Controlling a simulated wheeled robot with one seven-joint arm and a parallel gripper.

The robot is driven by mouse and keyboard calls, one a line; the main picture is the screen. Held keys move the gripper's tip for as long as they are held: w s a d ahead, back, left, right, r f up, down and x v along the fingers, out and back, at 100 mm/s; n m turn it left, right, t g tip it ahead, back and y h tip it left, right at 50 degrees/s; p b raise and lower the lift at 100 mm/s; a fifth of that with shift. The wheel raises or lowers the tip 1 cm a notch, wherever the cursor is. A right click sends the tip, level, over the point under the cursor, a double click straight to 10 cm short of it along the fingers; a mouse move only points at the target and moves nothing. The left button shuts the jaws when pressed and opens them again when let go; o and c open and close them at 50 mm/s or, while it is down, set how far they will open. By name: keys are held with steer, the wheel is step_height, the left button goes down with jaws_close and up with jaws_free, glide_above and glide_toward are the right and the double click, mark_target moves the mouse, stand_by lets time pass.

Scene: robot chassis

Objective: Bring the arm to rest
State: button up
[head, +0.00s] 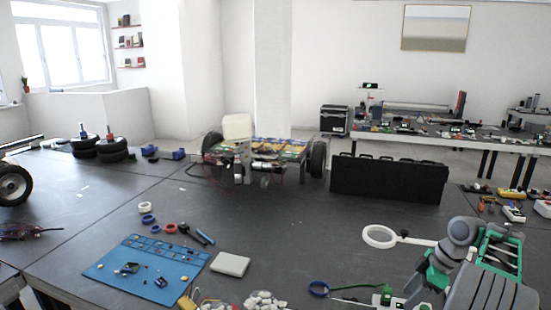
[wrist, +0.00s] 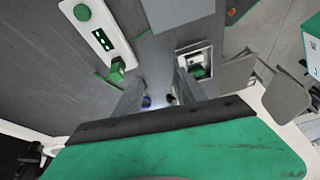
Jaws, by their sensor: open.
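My arm (head: 465,262), grey with green parts, is at the lower right of the head view, low over the dark workbench (head: 330,225). In the wrist view my gripper (wrist: 160,88) shows a green body at the bottom and two grey fingers reaching up. The fingers stand apart with a gap between them, and I see nothing held. Beyond the fingers are a white device with a green display (wrist: 102,38) at left and a small white box with a green part (wrist: 194,58) at right. I cannot tell their distance from the fingertips.
A magnifier lamp with a white ring (head: 379,236) stands just left of my arm. A blue mat (head: 145,268) with small parts and a white box (head: 230,264) lie further left. A black case (head: 388,180) and a wheeled chassis (head: 265,155) stand behind. The middle bench is mostly clear.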

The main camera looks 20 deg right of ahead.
steer(key=w+a+r+m+h, duration=0.1)
steer(key=w+a+r+m, duration=0.2)
steer(key=a, duration=1)
steer(key=w+a+r+m, duration=0.1)
steer(key=w+a+r, duration=0.4)
steer(key=a, duration=0.8)
steer(key=s+a+f+m+h, duration=0.1)
steer(key=s+a+m, duration=0.1)
steer(key=s+a, duration=0.4)
steer(key=s+a+f+m+t+h, duration=0.1)
steer(key=s+a+m, duration=0.2)
steer(key=s+a, duration=0.4)
steer(key=s, duration=0.2)
steer(key=shift+s+a+f+m, duration=0.3)
steer(key=shift+s+f, duration=0.05)
steer(key=shift+d, duration=0.1)
